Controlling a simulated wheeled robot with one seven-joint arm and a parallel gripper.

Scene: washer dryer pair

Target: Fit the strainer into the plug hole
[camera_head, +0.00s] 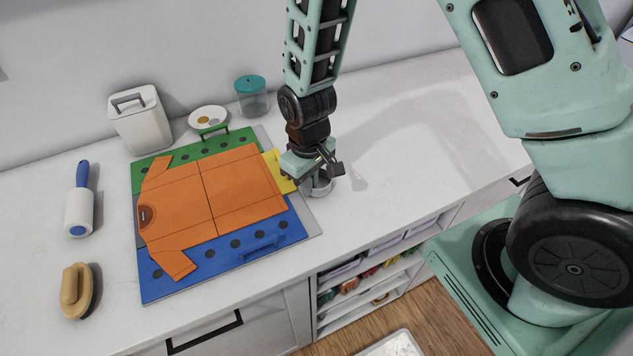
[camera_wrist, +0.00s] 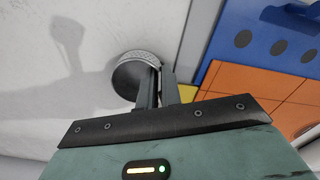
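A small round grey metal piece with a fine-patterned side, seemingly the strainer (camera_wrist: 128,78), shows at the fingertips in the wrist view. In the head view the strainer (camera_head: 321,185) is just below my gripper, partly hidden by it. My gripper (camera_head: 322,170) is over the white counter, beside the right edge of the folding board. In the wrist view the two fingers (camera_wrist: 158,86) are close together and appear shut on the strainer's rim. A separate shadow on the counter suggests it is held above the surface. No plug hole can be made out in either view.
The white counter (camera_head: 430,130) is clear to the right. A folding board (camera_head: 310,222) with an orange shirt (camera_head: 215,200) lies left of my gripper. A white canister (camera_head: 142,125), small dish (camera_head: 208,117), teal-lidded jar (camera_head: 252,100), lint roller (camera_head: 80,205) and brush (camera_head: 76,290) stand around it.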

